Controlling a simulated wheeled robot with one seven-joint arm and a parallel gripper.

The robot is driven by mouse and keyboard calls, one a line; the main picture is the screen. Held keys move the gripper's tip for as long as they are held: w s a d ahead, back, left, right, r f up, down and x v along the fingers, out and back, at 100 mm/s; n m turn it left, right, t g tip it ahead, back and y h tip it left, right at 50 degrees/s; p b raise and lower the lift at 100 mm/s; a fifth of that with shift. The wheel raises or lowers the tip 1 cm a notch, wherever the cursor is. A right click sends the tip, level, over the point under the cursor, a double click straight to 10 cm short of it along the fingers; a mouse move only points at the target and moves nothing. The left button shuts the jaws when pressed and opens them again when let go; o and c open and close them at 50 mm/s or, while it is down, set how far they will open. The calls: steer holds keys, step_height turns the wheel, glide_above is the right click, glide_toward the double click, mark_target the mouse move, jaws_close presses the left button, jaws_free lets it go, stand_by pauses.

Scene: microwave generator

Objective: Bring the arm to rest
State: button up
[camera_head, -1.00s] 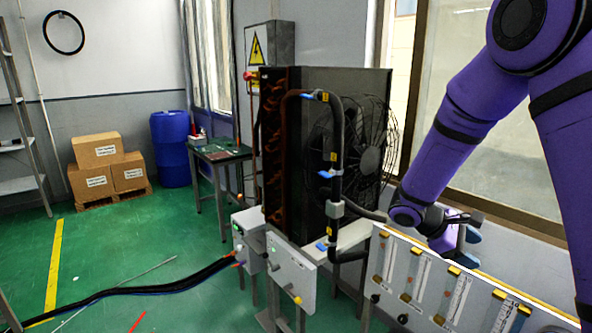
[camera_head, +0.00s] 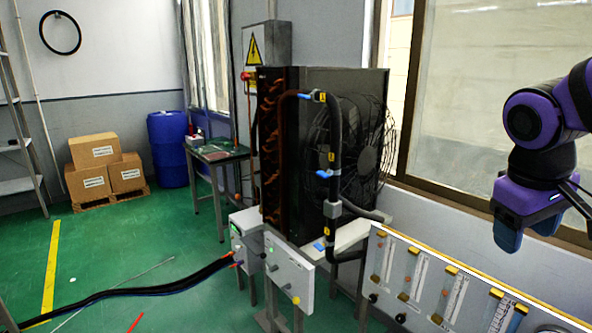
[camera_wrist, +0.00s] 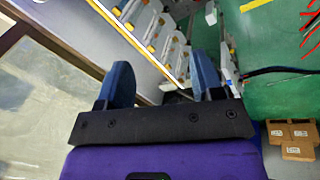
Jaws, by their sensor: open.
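My gripper (camera_head: 507,238) hangs at the right of the head view, pointing down, in front of the window and above the right part of the flowmeter panel. It touches nothing that I can see. In the wrist view my gripper (camera_wrist: 162,80) shows two blue fingers spread apart with nothing between them. My purple arm comes in from the right edge of the head view, bent at the joint above the gripper.
The flowmeter panel (camera_head: 418,262) stands below my gripper; it also shows in the wrist view (camera_wrist: 140,35). The fan unit (camera_head: 340,110) with black pipes stands mid-picture. Boxes (camera_head: 95,150), a blue barrel (camera_head: 168,150) and a small table (camera_head: 218,152) are behind.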

steer(key=s+a+r+m+t+y, duration=0.2)
steer(key=s+a+r+t, duration=0.1)
steer(key=s, duration=0.4)
steer(key=shift+a+r+t+y, duration=0.3)
steer(key=shift+t+y, duration=0.1)
steer(key=shift+t, duration=0.1)
stand_by(1.5)
